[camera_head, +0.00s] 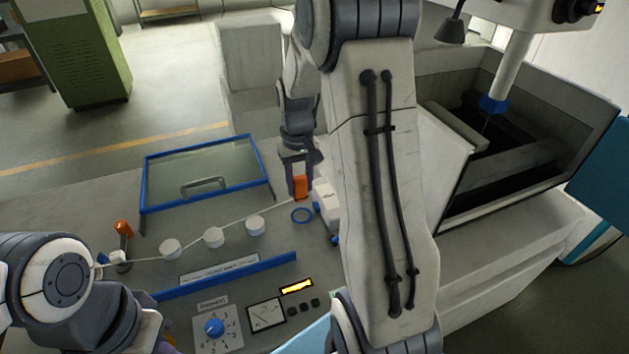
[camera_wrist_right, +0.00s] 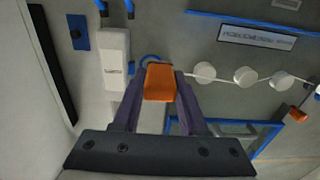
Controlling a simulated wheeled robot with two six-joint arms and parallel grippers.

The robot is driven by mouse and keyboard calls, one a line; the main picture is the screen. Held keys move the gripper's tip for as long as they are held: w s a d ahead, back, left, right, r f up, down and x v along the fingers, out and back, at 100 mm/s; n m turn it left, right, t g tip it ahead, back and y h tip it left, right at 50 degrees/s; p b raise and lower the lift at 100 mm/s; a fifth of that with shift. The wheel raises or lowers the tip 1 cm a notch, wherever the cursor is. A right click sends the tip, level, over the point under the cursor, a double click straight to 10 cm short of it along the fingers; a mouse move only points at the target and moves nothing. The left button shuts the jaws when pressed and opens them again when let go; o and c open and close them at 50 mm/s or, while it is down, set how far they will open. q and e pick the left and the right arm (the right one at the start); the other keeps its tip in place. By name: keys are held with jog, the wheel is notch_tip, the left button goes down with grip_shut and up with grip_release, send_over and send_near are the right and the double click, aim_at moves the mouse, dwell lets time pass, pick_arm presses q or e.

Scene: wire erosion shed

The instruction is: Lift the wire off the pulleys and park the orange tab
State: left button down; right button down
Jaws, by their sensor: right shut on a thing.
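My right gripper (camera_head: 300,180) is shut on the orange tab (camera_head: 300,188), at the right end of the wire. In the right wrist view the tab (camera_wrist_right: 160,82) sits between the purple fingers. The pale wire (camera_head: 278,207) runs from the tab leftward along three white pulleys (camera_head: 255,224) (camera_head: 213,237) (camera_head: 171,249). I cannot tell whether it sits in their grooves. Its left end reaches a small post with an orange lever (camera_head: 123,229). A blue ring (camera_head: 302,215) lies just below the tab.
A blue-framed clear cover with a handle (camera_head: 205,187) lies behind the pulleys. A white block with blue parts (camera_head: 327,204) stands right of the tab. A blue rail (camera_head: 225,276) and a control dial (camera_head: 214,327) are in front. A deep machine tank (camera_head: 590,112) is at right.

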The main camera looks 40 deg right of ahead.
jog(key=w+a+p, duration=0.3)
jog(key=w+a, duration=0.5)
jog(key=a, duration=0.4)
jog(key=shift+w, duration=0.35)
jog(key=w+a+p, duration=0.2)
jog(key=a, duration=0.9)
jog(key=shift+w+p, duration=0.35)
jog(key=shift+w, duration=0.05)
jog(key=shift+a, duration=0.15)
jog(key=w+a+p, duration=0.3)
jog(key=a, duration=0.8)
